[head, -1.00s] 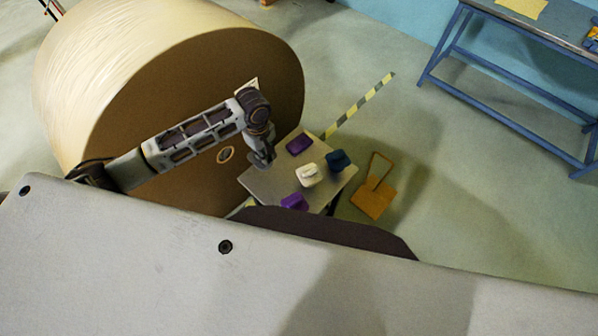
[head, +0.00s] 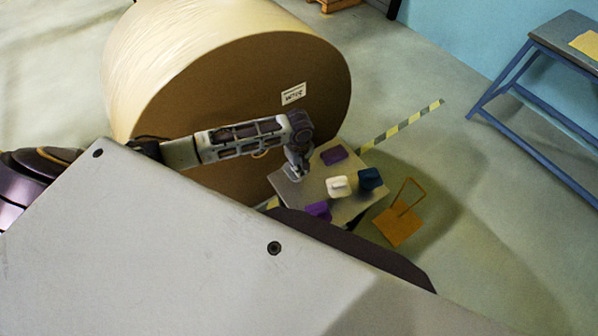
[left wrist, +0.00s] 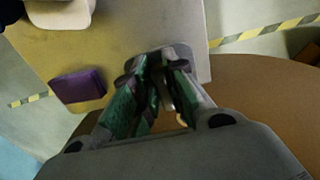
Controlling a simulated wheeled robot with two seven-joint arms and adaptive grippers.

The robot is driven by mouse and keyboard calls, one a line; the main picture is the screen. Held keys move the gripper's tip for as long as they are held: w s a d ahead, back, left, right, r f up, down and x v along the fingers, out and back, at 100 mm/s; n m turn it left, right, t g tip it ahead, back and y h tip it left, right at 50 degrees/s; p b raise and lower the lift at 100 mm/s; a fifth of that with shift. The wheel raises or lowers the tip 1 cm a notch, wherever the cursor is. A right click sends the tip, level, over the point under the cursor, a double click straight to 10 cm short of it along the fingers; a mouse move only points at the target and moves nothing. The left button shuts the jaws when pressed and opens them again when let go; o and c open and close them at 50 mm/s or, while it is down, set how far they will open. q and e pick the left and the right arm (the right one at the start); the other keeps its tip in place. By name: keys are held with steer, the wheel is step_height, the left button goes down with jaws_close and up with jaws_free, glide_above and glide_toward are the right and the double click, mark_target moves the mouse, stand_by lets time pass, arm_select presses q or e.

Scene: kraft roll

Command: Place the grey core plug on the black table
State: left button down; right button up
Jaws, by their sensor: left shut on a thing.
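My left gripper (head: 295,170) is over the left part of a small grey-topped table (head: 310,190). In the left wrist view its two green-padded fingers (left wrist: 158,68) are closed together on the grey core plug (left wrist: 182,50). The plug's rounded grey edge shows past the fingertips, close to the tabletop; I cannot tell whether it touches it. In the head view the plug (head: 292,173) is a small pale patch under the gripper. No clearly black table shows. My right gripper is not in view.
Purple blocks (head: 334,155) (head: 318,209), a white one (head: 338,186) and a dark blue one (head: 369,179) sit on the small table. A huge kraft roll (head: 225,80) stands beside it. An orange-brown stand (head: 398,227) is on the floor. A blue-legged bench (head: 565,40) is at upper right.

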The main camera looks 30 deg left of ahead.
arm_select(q)
steer(key=shift+f, duration=1.9)
steer(key=c, duration=1.5)
jaws_free()
steer(key=shift+o, duration=0.2)
steer(key=shift+r, duration=0.1)
steer(key=shift+r, duration=5.95)
